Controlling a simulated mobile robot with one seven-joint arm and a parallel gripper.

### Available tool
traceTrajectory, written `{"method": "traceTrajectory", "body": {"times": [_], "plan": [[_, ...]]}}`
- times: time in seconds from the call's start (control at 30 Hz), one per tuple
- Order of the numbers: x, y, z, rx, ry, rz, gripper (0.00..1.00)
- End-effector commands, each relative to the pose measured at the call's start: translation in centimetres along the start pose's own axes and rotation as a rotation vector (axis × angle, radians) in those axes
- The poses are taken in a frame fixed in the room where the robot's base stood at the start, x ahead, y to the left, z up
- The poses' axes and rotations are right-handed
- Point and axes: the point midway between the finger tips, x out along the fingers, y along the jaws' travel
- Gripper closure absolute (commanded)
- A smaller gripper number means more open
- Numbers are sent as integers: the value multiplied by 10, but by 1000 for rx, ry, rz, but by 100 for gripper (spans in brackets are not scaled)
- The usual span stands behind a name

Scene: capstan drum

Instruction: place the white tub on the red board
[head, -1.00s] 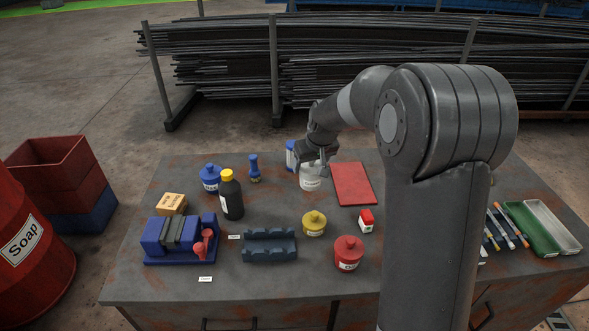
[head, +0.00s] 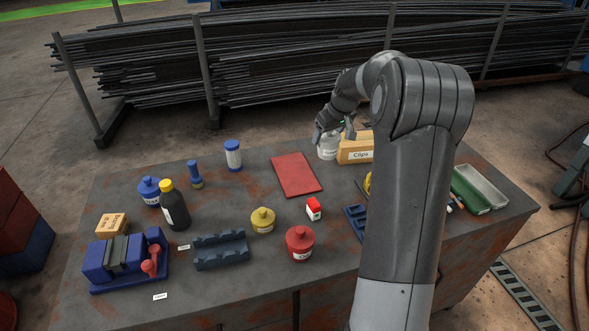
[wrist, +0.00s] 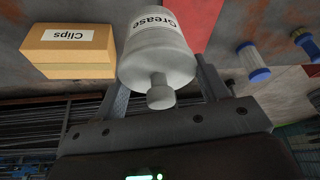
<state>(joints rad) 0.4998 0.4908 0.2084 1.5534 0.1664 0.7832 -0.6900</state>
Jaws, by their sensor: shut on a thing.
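The white tub (head: 327,150) is labelled Grease and has a pale knobbed lid. My gripper (head: 332,132) is shut on it from above, with a finger on each side of it in the wrist view (wrist: 157,62). In the head view the tub is just beyond and right of the red board's far right corner, not over the board. I cannot tell whether it clears the table. The red board (head: 296,175) lies flat and bare on the table; part of it also shows beside the tub in the wrist view (wrist: 203,18).
A Clips box (head: 357,149) stands close right of the tub. A blue-capped white cylinder (head: 233,156) stands left of the board. A small red-topped carton (head: 314,208) and a yellow pot (head: 262,220) stand nearer. My arm hides part of the right side.

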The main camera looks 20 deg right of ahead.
Motion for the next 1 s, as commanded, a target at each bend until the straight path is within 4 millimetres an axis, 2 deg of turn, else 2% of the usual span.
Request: {"method": "traceTrajectory", "body": {"times": [0.4, 0.57, 0.77, 1.0], "plan": [[75, -52, -44, -4, -1, -3, 66], [93, -64, -55, -2, 0, 0, 66], [103, -67, -55, 0, -1, 0, 66], [133, -67, -43, 0, -1, -1, 66]]}}
